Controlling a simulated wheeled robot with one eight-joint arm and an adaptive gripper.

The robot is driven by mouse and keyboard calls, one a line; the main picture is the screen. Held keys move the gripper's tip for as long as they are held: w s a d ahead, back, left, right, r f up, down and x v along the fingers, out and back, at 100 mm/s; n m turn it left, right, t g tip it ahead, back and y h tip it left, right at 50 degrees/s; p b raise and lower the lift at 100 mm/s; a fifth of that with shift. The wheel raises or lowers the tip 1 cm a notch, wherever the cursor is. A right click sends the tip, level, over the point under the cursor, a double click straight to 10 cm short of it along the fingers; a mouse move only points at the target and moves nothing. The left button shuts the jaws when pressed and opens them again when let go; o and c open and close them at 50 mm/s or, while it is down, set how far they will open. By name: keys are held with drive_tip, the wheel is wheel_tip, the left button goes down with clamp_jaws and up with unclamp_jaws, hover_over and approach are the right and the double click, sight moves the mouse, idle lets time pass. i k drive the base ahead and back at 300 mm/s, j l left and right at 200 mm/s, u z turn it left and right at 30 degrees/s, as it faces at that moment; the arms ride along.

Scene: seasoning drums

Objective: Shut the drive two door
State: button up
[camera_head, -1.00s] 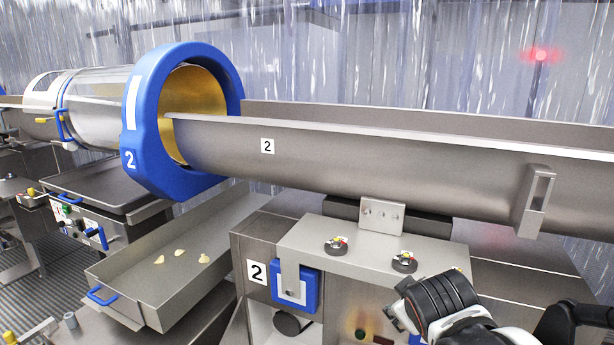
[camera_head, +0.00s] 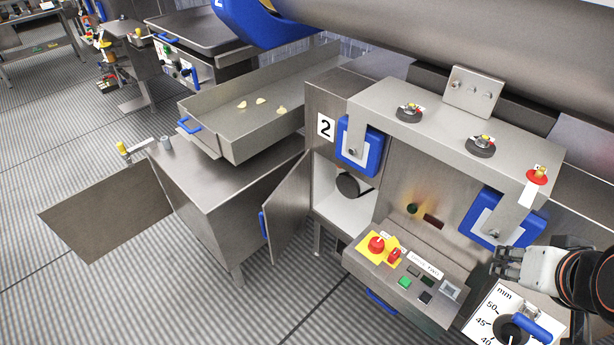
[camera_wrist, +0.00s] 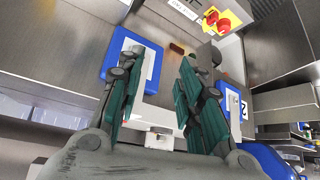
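The door beside the number 2 sign (camera_head: 325,127) is a grey metal panel (camera_head: 291,208) that stands open, swung out to the left of its compartment. A blue handle (camera_head: 264,224) is on its left side. The open compartment (camera_head: 340,206) has a white interior with a dark round part (camera_head: 350,185) inside. My gripper (camera_head: 499,262) is at the lower right in the head view, well to the right of the door and apart from it. In the wrist view my gripper (camera_wrist: 160,65) has its two fingers spread with nothing held. The door is not clearly identifiable there.
A control box (camera_head: 408,277) with red and green buttons juts out between my gripper and the door. A dial panel (camera_head: 512,318) is below my gripper. Another panel (camera_head: 105,210) stands open from the left cabinet (camera_head: 205,185). Striped floor is free in front.

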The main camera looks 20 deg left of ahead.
sight(282, 214)
drive_tip(key=i+j, duration=0.15)
drive_tip(key=j, duration=0.65)
drive_tip(key=i+j+z, duration=0.1)
drive_tip(key=j, duration=0.65)
drive_tip(key=i+j+z, duration=0.1)
drive_tip(key=j, duration=1.5)
drive_tip(key=k, duration=0.45)
drive_tip(key=u, duration=0.05)
